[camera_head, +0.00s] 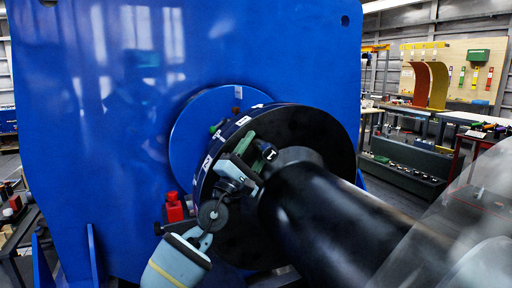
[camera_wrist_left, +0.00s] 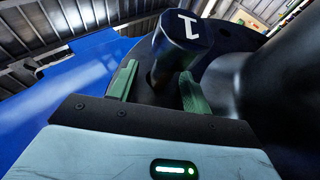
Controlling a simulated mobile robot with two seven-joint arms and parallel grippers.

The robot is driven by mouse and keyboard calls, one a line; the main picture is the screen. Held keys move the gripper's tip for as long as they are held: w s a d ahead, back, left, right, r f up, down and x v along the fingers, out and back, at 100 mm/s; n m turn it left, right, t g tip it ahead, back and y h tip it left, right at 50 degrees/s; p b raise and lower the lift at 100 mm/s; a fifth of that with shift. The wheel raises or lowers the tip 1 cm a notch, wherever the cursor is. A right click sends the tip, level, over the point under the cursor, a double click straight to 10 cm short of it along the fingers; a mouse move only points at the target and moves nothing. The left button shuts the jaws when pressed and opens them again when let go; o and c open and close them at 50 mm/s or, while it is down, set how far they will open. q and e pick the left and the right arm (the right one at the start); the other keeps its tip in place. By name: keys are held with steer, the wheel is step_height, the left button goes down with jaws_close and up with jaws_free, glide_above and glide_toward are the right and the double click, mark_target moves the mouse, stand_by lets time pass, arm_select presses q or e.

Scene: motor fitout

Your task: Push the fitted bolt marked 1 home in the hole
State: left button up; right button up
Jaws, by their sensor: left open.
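The bolt marked 1 (camera_wrist_left: 184,38) is a dark bolt with a white 1 on its head. It stands in the black flange (camera_head: 313,126), and it also shows in the head view (camera_head: 269,153). My left gripper (camera_head: 253,152) is at the flange face beside the shaft. In the left wrist view its two green fingers (camera_wrist_left: 157,88) are open on either side of the bolt's lower part, with gaps visible. The hole and how deep the bolt sits are hidden. My right gripper is not in view.
A thick black shaft (camera_head: 325,215) runs from the flange toward the lower right, close beside my gripper. A large blue plate (camera_head: 100,120) stands behind the flange. A red block (camera_head: 174,208) is at its lower left. Workbenches and a tool board (camera_head: 455,75) stand far right.

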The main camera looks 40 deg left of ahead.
arm_select(q)
steer(key=v, duration=0.7)
steer(key=shift+b, duration=0.3)
steer(key=shift+r, duration=0.1)
